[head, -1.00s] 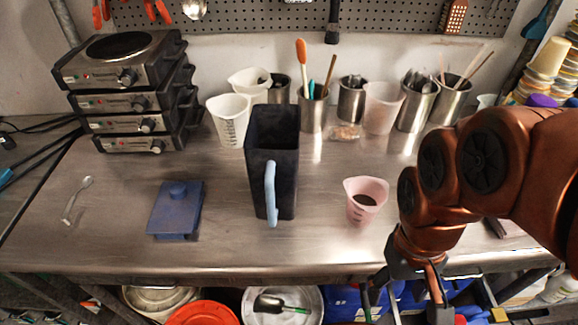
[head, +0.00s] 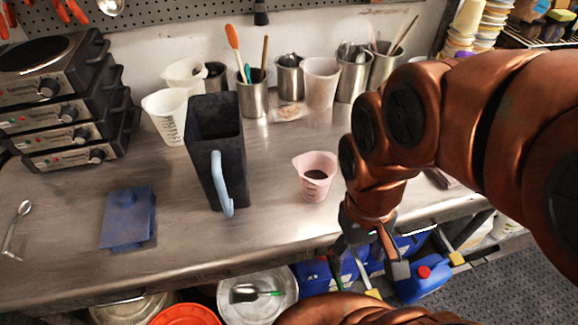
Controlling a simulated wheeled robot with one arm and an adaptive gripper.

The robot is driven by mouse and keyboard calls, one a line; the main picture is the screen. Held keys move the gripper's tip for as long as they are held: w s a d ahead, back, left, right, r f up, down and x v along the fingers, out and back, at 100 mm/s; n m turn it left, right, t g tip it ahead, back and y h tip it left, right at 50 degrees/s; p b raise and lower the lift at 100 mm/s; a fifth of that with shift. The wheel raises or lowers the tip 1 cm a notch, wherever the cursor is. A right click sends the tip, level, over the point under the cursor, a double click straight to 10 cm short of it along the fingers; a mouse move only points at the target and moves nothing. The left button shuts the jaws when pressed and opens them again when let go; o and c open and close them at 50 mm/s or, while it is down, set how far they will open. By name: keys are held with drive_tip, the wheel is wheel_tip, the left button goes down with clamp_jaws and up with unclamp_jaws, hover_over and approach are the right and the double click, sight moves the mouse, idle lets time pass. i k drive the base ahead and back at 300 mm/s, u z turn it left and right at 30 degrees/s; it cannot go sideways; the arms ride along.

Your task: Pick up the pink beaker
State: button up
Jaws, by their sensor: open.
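The pink beaker (head: 314,185) stands upright on the steel table, right of the tall dark pitcher, with something dark inside it. My gripper (head: 370,272) hangs at the table's front edge, to the right of the beaker and nearer to me. It is open, empty and apart from the beaker. My copper-coloured arm covers the right part of the view.
A tall dark pitcher (head: 214,150) with a light blue handle stands left of the beaker. A blue lidded box (head: 127,220) lies further left. White beakers (head: 165,118) and steel utensil cups (head: 252,97) line the back. Bare steel surrounds the beaker's front.

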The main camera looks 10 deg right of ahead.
sight(317, 170)
drive_tip(key=u, duration=0.25)
drive_tip(key=k, duration=0.9)
drive_tip(key=u, duration=0.6)
drive_tip(key=i, duration=0.2)
drive_tip(key=z, duration=0.1)
